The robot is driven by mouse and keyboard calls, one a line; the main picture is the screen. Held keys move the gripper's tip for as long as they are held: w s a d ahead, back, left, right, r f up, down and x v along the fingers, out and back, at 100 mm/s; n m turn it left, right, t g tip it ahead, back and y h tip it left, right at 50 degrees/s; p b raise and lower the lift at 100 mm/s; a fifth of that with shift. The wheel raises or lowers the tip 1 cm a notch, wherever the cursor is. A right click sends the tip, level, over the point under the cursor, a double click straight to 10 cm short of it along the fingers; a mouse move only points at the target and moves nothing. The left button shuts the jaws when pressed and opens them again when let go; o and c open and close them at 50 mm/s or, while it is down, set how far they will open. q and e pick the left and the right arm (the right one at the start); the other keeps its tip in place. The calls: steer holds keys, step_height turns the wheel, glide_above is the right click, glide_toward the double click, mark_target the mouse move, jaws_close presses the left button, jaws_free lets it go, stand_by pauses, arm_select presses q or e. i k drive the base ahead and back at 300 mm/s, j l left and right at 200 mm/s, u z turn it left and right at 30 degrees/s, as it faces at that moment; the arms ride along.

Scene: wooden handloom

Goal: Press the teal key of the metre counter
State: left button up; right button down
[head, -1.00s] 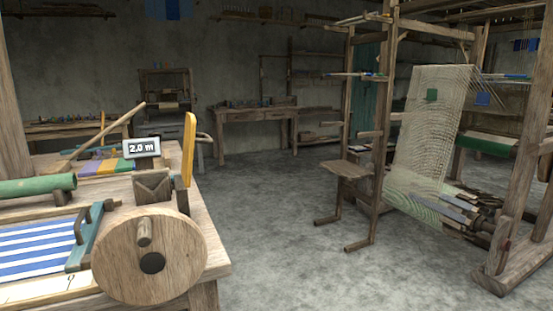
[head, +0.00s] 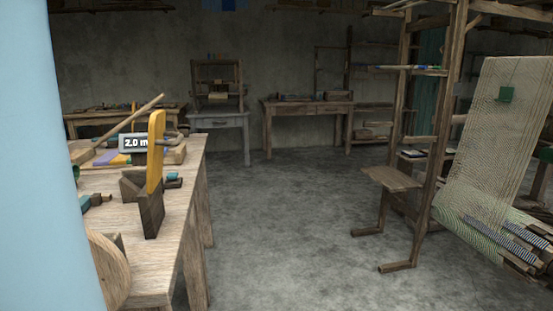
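The metre counter's display (head: 133,143), a small dark panel in a pale frame reading "2.0 m", stands on the wooden bench at the left of the head view. An upright yellow piece (head: 155,150) in a dark wooden holder (head: 142,200) covers its right edge. A small teal block (head: 172,176) shows just right of the yellow piece; I cannot tell whether it is the counter's key. Another teal piece (head: 85,203) shows at the bench's left, partly cut off by a pale blue surface of mine. Neither gripper is in view.
The wooden bench (head: 172,240) fills the left, with a round wooden wheel (head: 110,268) at its near end. A slanted stick rises behind the display. Open grey floor (head: 285,220) lies right of the bench. A loom (head: 445,130) with a seat (head: 391,178) stands at right.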

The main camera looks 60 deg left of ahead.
mark_target(171, 175)
steer(key=i+u, duration=0.4)
steer(key=i+l+u, duration=0.1)
steer(key=i+u, duration=0.4)
steer(key=u, duration=0.35)
steer(key=i+u, duration=0.1)
steer(key=u, duration=0.35)
steer(key=i+u, duration=0.1)
steer(key=u, duration=0.35)
steer(key=i+u, duration=0.1)
steer(key=u, duration=0.35)
steer(key=i+l+u, duration=0.1)
steer(key=u, duration=0.35)
steer(key=i+l+u, duration=0.1)
steer(key=u, duration=0.3)
steer(key=i+l+u, duration=0.2)
steer(key=u, duration=0.2)
steer(key=i+l+u, duration=0.45)
steer(key=u, duration=0.3)
